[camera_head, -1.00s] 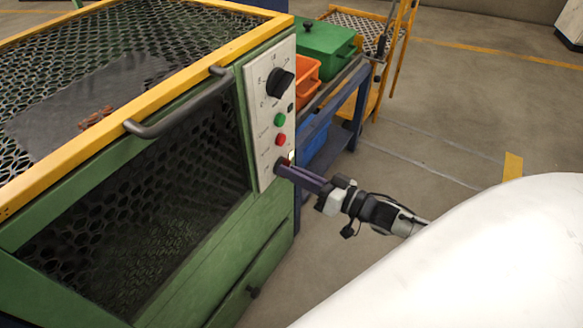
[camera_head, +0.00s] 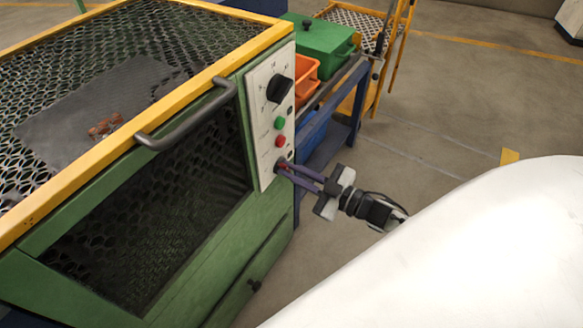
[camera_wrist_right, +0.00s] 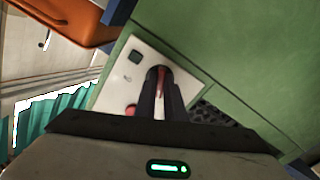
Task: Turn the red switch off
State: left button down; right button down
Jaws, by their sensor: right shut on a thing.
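The red switch (camera_wrist_right: 161,78) sits low on the white control panel (camera_head: 258,133) of the green furnace; in the right wrist view it shows between my fingertips. In the head view it is mostly hidden by the fingers at the panel's lower end. My right gripper (camera_head: 284,169) reaches the panel from the right, and its fingers are shut on the switch; it also shows in the right wrist view (camera_wrist_right: 160,84). A red button (camera_head: 280,141) and a green button (camera_head: 279,123) are just above it, with a black dial (camera_head: 279,88) higher up. My left gripper is not in view.
The furnace's grey door handle (camera_head: 187,118) juts out left of the panel. A blue rack (camera_head: 340,110) with orange bins (camera_head: 306,78) and a green box (camera_head: 325,42) stands behind it. Open floor (camera_head: 440,110) lies to the right.

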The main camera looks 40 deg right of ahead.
jog(key=n, duration=0.2)
jog(key=shift+n, duration=0.4)
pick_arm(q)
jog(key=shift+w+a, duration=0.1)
pick_arm(e)
jog(key=shift+n, duration=0.5)
jog(key=c, duration=1.8)
grip_release()
jog(key=shift+c, duration=0.2)
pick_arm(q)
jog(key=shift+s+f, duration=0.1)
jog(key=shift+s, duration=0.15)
pick_arm(e)
jog(key=shift+s, duration=0.1)
pick_arm(q)
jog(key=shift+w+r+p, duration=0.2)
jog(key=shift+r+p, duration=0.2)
jog(key=shift+p, duration=0.35)
pick_arm(e)
jog(key=v, duration=1)
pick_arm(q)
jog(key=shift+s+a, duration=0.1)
